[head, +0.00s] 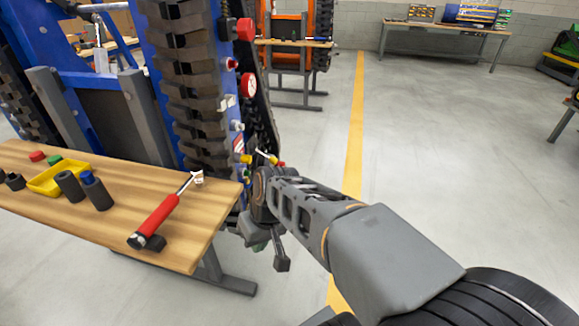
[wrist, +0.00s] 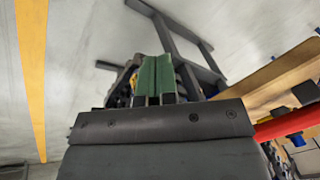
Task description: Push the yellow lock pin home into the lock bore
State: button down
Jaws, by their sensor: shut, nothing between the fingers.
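My gripper (wrist: 157,78) is shut and empty; its green fingertips are together in the wrist view. In the head view my arm reaches to the lower part of the blue machine, right of the wooden bench, and my wrist hides much of that spot. A small yellow part (head: 245,158) shows on the machine just above my wrist; it may be the yellow lock pin, but it is too small to be sure. A yellow bit (wrist: 134,82) also shows just left of the fingertips in the wrist view, partly hidden. I cannot make out the lock bore.
The wooden bench (head: 215,212) at the left bears a red-handled tool (head: 160,215), a yellow tray (head: 50,184) and dark sockets. The tracked blue machine (head: 150,60) stands behind it, with red knobs (head: 245,29) on its side.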

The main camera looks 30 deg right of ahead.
jog(key=w+t+y+b, duration=0.1)
jog(key=w+y+b, duration=0.1)
jog(key=w+y, duration=0.25)
jog(key=n+t+y+b, duration=0.2)
jog(key=t+y+b, duration=0.25)
jog(key=t, duration=0.55)
send_near(251, 159)
jog(key=p+x, duration=0.1)
jog(key=x, duration=0.2)
jog(key=shift+m+y, duration=0.3)
jog(key=shift+p+x, duration=0.8)
jog(key=shift+x, duration=1.4)
jog(key=shift+a+f, duration=0.1)
jog(key=shift+f, duration=0.05)
jog(key=shift+w+a+b, duration=0.2)
jog(key=shift+a+b, duration=0.05)
jog(key=shift+b, duration=0.35)
jog(key=shift+s+d, duration=0.1)
jog(key=shift+b+v, duration=0.6)
jog(key=shift+v, duration=0.6)
jog(key=p+v, duration=0.2)
jog(key=v, duration=1.1)
jog(key=shift+f, duration=0.15)
